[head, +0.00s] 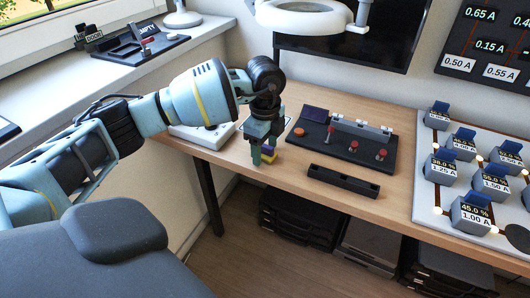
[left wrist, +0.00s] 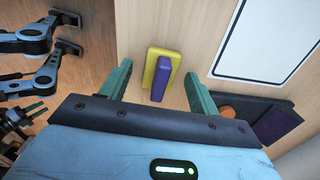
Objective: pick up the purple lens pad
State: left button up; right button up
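The purple lens pad (left wrist: 161,86) is a small upright block in the left wrist view, beside a yellow block (left wrist: 164,58) and seemingly touching it. Both stand on the wooden desk near its edge. My left gripper (left wrist: 158,88) is open, with one green finger on each side of the purple pad and a visible gap to both. In the head view my left gripper (head: 263,158) points down at the desk and partly hides the pad.
A dark tray (head: 345,147) with an orange disc, a purple square and red-topped pegs lies right of the left gripper. A black slotted bar (head: 343,181) lies in front of it. A white board (head: 430,190) with labelled blocks is farther right.

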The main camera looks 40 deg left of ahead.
aim_at(265, 145)
pick_arm(q)
jog(key=c, duration=1)
jog(key=shift+r, duration=0.15)
jog(key=shift+r, duration=0.6)
notch_tip(265, 145, up, 2)
jog(key=shift+r+p, duration=0.25)
jog(key=shift+p, duration=0.1)
jog(key=s+d, duration=0.3)
jog(key=s, duration=0.4)
jog(key=s+d+r, duration=0.1)
jog(key=s+d, duration=0.3)
jog(key=s, duration=0.3)
jog(key=shift+s+d+p, duration=0.15)
jog(key=shift+p, duration=0.3)
